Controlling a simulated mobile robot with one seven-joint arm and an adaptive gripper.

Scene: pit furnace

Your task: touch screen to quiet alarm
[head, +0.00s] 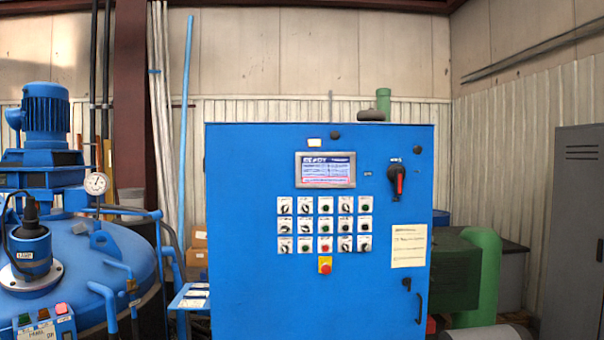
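The screen (325,170) is a small lit panel in a grey frame, high on the front of the blue control cabinet (260,290). It shows blue and white bands and a red strip along its bottom. The text is too small to read surely. Rows of knobs and buttons (325,225) sit just below the screen. My gripper and arm are not in view, and nothing touches or covers the screen.
A red and black rotary switch (397,180) is right of the screen. A red emergency button (325,264) is under the knobs. A blue furnace lid (90,265) with a motor (46,110) stands left. A green pipe (485,270) and grey locker (575,230) are right.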

